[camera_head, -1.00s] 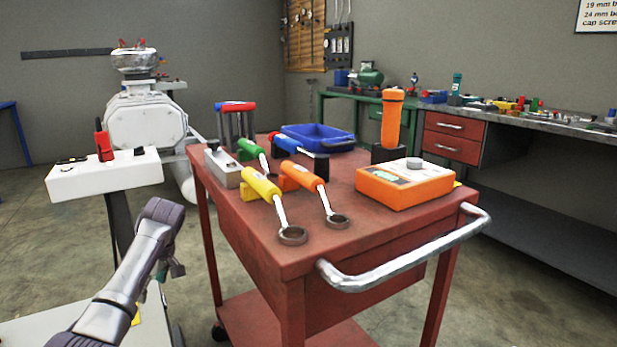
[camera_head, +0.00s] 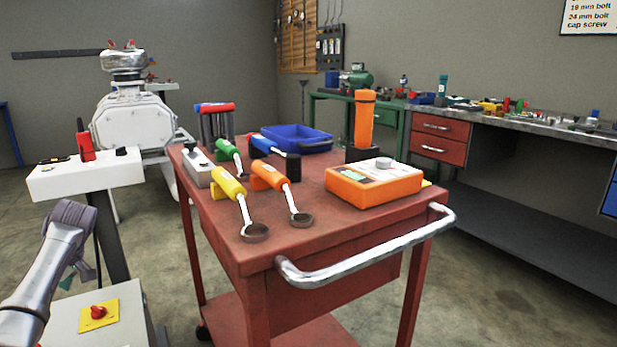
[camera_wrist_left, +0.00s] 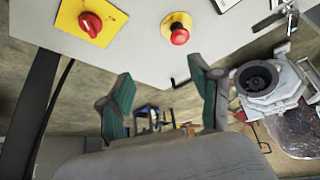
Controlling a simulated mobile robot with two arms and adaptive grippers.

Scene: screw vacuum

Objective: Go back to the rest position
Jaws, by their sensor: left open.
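My left arm comes in at the lower left of the head view, with its wrist raised. The left gripper (camera_head: 74,273) hangs below that wrist, partly hidden behind the arm. In the left wrist view the gripper's green-padded fingers (camera_wrist_left: 160,85) are spread apart with nothing between them. The gripper is left of the red tool cart (camera_head: 330,238) and clear of it. My right gripper is not in view.
A grey box with a red knob on a yellow plate (camera_head: 98,312) stands close beside the left gripper. A white panel (camera_head: 85,178) on a post is behind it. The cart's handle (camera_head: 365,260) sticks out in front. Floor is clear at the right.

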